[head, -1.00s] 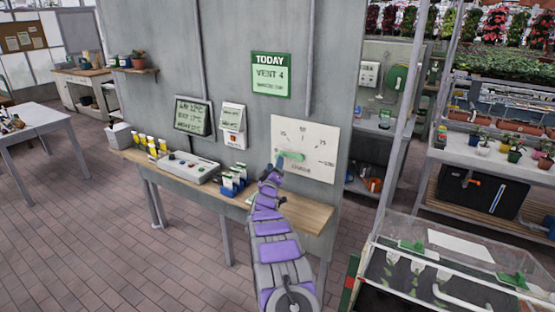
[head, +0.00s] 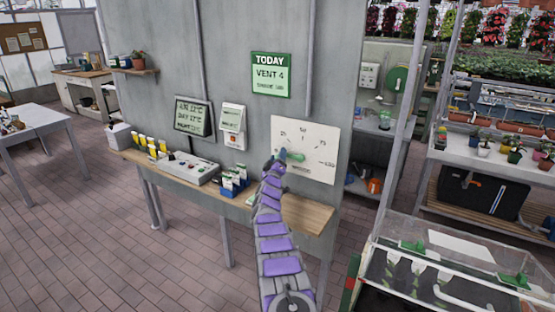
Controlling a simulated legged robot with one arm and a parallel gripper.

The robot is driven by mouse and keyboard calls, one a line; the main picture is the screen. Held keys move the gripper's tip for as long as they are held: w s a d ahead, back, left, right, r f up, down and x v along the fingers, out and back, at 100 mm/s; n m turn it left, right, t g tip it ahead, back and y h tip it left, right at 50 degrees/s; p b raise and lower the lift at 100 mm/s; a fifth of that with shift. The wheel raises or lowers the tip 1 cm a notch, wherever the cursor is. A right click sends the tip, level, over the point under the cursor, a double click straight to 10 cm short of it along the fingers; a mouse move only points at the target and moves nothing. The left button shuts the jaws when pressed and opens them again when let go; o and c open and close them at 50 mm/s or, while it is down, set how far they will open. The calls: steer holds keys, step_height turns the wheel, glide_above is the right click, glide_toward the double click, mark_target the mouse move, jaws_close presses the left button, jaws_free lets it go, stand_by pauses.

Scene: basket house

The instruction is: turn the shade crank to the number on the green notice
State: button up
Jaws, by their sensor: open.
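The green notice (head: 271,75) hangs high on the grey wall and reads "TODAY", "VENT 4". A smaller line below looks like "SHADE 100" but is blurred. The white dial panel (head: 318,146) is on the wall to the lower right, with marks 25, 50, 75 and a blurred one at far right.
A narrow wooden bench (head: 303,217) runs along the wall below the panel. It bears a grey control box (head: 188,170), blue-boxed packets (head: 232,183) and yellow-topped tubes (head: 150,146). A glass-topped case (head: 450,262) stands at lower right. The brick floor at left is open.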

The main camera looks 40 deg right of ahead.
steer(key=shift+d, duration=0.15)
steer(key=shift+d+f, duration=0.1)
steer(key=shift+d, duration=0.1)
steer(key=shift+a, duration=0.25)
steer(key=c, duration=0.6)
jaws_close()
steer(key=shift+f, duration=0.1)
